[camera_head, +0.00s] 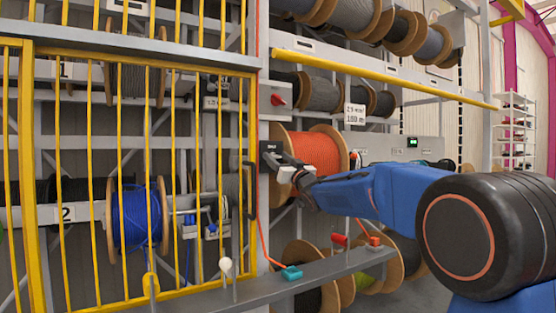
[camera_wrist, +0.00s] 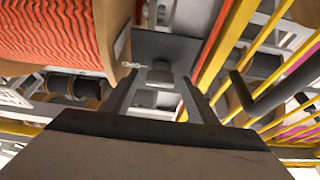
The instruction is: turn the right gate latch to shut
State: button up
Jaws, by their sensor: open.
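The right gate latch is a dark plate with a small knob. The latch plate (camera_head: 271,146) sits on the grey post at the right edge of the yellow gate (camera_head: 247,130). In the wrist view the latch plate (camera_wrist: 180,45) is straight ahead, with its grey knob (camera_wrist: 160,74) standing out from it. My gripper (camera_head: 281,168) is right at the latch, coming from the right. In the wrist view my gripper (camera_wrist: 158,84) is open, with one finger on each side of the knob and gaps showing. The knob is hidden in the head view.
An orange cable reel (camera_head: 312,152) stands close behind my gripper; it fills the upper left of the wrist view (camera_wrist: 50,35). A black gate handle (camera_head: 250,190) is just left of the post. A red rotary switch (camera_head: 279,98) is above. A grey rail (camera_head: 330,266) runs below.

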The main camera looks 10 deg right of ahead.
jog(key=c, duration=1.1)
jog(key=shift+o, duration=0.2)
jog(key=shift+n, duration=0.5)
jog(key=n+y, duration=0.1)
jog(key=n, duration=0.1)
jog(key=n+g+y, duration=0.1)
jog(key=n+y, duration=0.1)
jog(key=n, duration=0.1)
jog(key=shift+d+g, duration=0.15)
jog(key=shift+g, duration=0.15)
jog(key=n+g+y, duration=0.1)
jog(key=n, duration=0.2)
jog(key=n+g, duration=0.1)
jog(key=n, duration=0.2)
jog(key=shift+n+y, duration=0.3)
jog(key=shift+y, duration=0.1)
jog(key=n+g, duration=0.1)
jog(key=n, duration=0.1)
jog(key=n+g, duration=0.1)
jog(key=n, duration=0.2)
jog(key=shift+g+y, duration=0.3)
jog(key=shift+r+n+g, duration=0.1)
jog(key=shift+n+g, duration=0.7)
jog(key=shift+n, duration=1.6)
jog(key=shift+h, duration=0.4)
